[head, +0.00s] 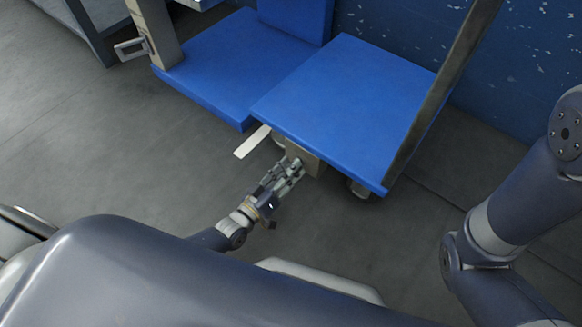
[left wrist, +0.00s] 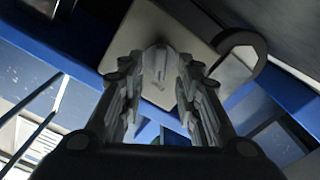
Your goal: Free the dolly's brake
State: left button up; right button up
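The blue dolly (head: 345,95) stands on the floor in the upper middle of the head view. A beige bracket (head: 309,163) hangs under its near edge, and a flat white lever (head: 253,142) sticks out to its left. My left gripper (head: 295,168) is at the bracket, just under the deck edge. In the left wrist view its fingers (left wrist: 158,92) are spread, with a round grey knob (left wrist: 160,60) on the beige plate (left wrist: 140,30) between or just beyond their tips. I cannot tell whether they touch it. My right gripper is out of view.
A second blue platform (head: 220,60) adjoins the dolly on the left, with a grey post (head: 158,30) and handle. A caster (head: 359,188) shows under the dolly's near right corner. A dark bar (head: 440,95) rises at its right side.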

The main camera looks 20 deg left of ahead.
pick_arm(q)
jog(key=v, duration=1.1)
jog(key=shift+s, duration=0.1)
